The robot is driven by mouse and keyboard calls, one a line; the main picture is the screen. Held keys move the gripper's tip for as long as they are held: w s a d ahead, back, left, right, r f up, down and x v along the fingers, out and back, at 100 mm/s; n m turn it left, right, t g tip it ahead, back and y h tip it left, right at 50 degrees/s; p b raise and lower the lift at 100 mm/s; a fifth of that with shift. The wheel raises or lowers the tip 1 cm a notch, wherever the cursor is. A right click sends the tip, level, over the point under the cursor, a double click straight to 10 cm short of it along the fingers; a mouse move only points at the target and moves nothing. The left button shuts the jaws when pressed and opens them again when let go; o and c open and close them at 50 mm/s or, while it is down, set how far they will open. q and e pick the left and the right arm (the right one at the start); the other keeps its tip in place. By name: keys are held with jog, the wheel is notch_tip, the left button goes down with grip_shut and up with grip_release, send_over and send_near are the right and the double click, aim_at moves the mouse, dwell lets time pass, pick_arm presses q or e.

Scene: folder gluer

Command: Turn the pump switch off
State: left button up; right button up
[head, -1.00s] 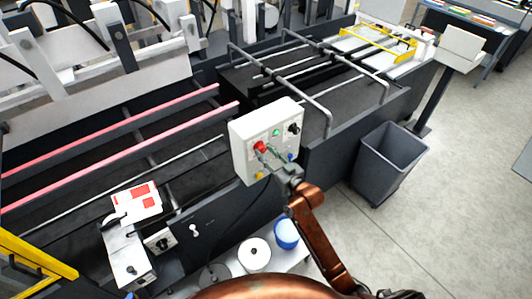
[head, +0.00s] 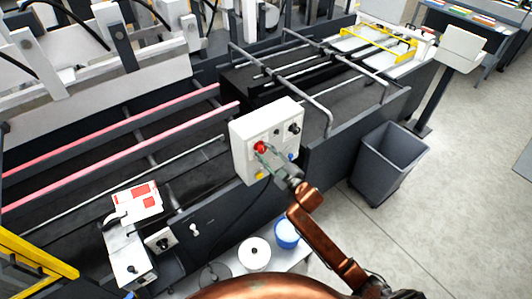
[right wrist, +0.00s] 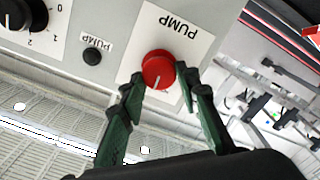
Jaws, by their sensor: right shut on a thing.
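The pump switch is a red round knob (head: 259,147) with a white line on it, on the white control box (head: 243,160) at the middle of the head view. In the right wrist view the red knob (right wrist: 158,70) sits on a plate marked PUMP, which appears upside down. My right gripper (head: 266,152) is shut on the knob, with one green finger on each side of it in the right wrist view (right wrist: 163,82). A small dark PUMP lamp (right wrist: 92,56) is beside the plate and looks unlit. My left gripper is not in view.
A black dial (head: 294,129) is at the box's upper right. A grey bin (head: 389,165) stands on the floor at right. White and blue pots (head: 287,233) stand below the box. The machine's rails and bed lie behind; floor at right is open.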

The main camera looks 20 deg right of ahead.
jog(key=n, duration=0.5)
jog(key=shift+a+f+n, duration=0.1)
jog(key=shift+n, duration=0.3)
dwell(0.4)
jog(key=o, duration=1.1)
jog(key=shift+s, duration=0.1)
jog(key=v, duration=1.2)
